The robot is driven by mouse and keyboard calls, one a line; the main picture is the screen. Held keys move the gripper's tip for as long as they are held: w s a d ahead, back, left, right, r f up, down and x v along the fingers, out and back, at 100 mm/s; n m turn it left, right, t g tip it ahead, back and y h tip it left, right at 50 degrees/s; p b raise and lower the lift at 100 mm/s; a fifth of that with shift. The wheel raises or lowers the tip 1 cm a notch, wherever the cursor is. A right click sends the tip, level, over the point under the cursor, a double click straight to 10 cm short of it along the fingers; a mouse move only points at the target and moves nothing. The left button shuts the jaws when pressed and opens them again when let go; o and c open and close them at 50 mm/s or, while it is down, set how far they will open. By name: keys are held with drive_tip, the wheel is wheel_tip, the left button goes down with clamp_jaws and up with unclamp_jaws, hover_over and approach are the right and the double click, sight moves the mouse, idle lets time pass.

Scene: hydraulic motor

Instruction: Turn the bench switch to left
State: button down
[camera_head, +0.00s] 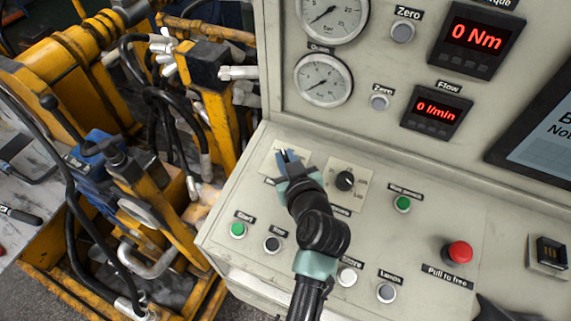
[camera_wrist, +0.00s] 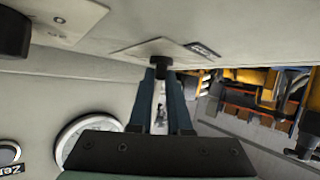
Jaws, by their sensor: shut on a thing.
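My gripper (camera_head: 284,161) reaches over the left part of the sloped bench panel, its fingertips on a pale square plate (camera_head: 266,160). In the wrist view, a small dark switch knob (camera_wrist: 160,62) on that plate sits between the two fingertips (camera_wrist: 160,76), and the fingers are shut on it. I take this knob as the bench switch; its label is mostly hidden by my gripper in the head view. Which way the knob points cannot be told. A second black knob (camera_head: 345,181) stands on its own plate just to the right, apart from my gripper.
Green start (camera_head: 238,230) and black stop (camera_head: 272,244) buttons lie in front of my gripper. A red stop button (camera_head: 460,253) stands far right. Gauges (camera_head: 323,80) and red displays (camera_head: 437,111) are on the upright panel behind. Yellow machinery (camera_head: 100,75) with hoses stands left.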

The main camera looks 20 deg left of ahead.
drive_tip(key=shift+n+g+b, duration=0.3)
drive_tip(key=shift+n+b, duration=0.2)
drive_tip(key=c, duration=0.9)
unclamp_jaws()
drive_tip(key=shift+o, duration=0.2)
drive_tip(key=b+v, duration=0.2)
drive_tip(key=v, duration=1.1)
drive_tip(key=shift+d+f, duration=0.15)
drive_tip(key=shift+w, duration=0.1)
